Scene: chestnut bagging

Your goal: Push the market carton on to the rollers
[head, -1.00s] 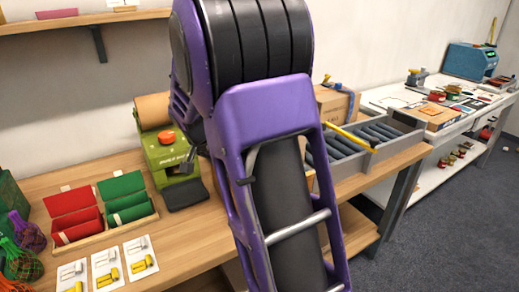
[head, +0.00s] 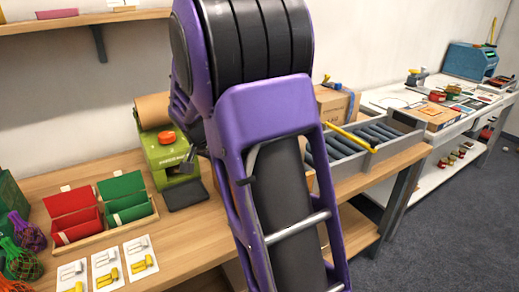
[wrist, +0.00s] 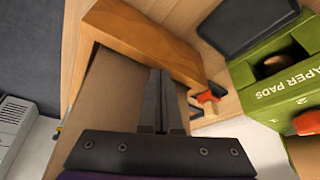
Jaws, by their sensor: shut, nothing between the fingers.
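In the wrist view my gripper (wrist: 160,75) is shut and empty, its dark fingers over or against a brown carton (wrist: 113,85), which I take to be the market carton. An orange-brown face or flap of it lies beyond the fingertips. I cannot tell whether the fingers touch it.
A green paper-pad dispenser (head: 170,155) stands left of my arm; it also shows in the wrist view (wrist: 280,85). Another carton (head: 335,103) stands behind the rollers. A white table (head: 400,98) extends beyond.

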